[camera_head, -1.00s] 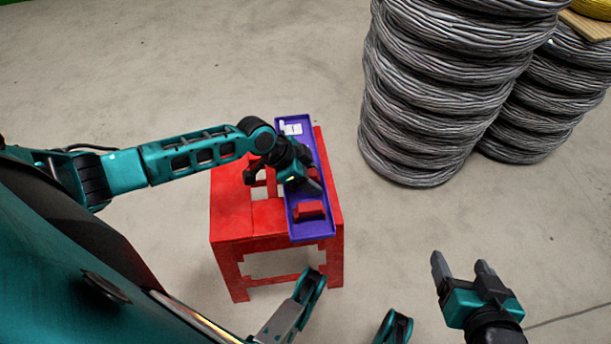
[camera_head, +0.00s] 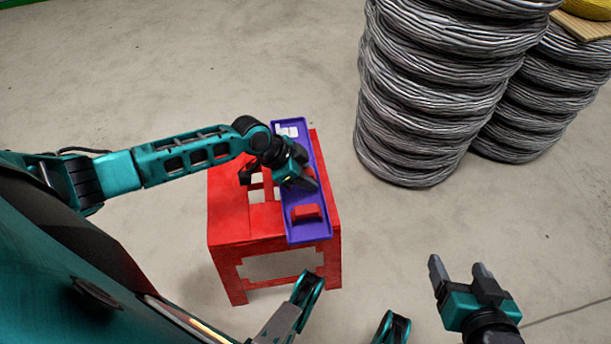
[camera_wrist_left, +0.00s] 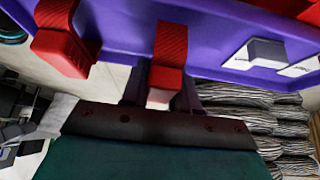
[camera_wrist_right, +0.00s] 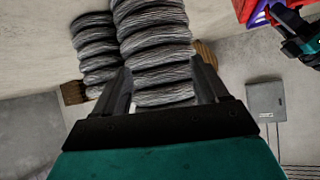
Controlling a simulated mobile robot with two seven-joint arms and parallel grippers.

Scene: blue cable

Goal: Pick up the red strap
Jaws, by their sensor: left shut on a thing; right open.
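The red strap (camera_wrist_left: 169,48) is a narrow red piece between the fingers of my left gripper (camera_wrist_left: 160,88) in the left wrist view. The gripper is shut on it, beside the purple tray (camera_wrist_left: 215,25). In the head view my left gripper (camera_head: 306,182) is over the tray (camera_head: 309,235); the strap in its jaws is hidden or too small to tell there. My right gripper (camera_head: 458,272) is open and empty, out to the right, away from the tray; its parted fingers also show in the right wrist view (camera_wrist_right: 163,85).
A red block (camera_head: 305,213) sits in the tray's near end, and white pieces (camera_head: 289,130) in its far end. The tray lies on a red stand (camera_head: 228,220). Tall stacks of grey cable coils (camera_head: 425,100) stand at the back right. The floor around is mostly clear.

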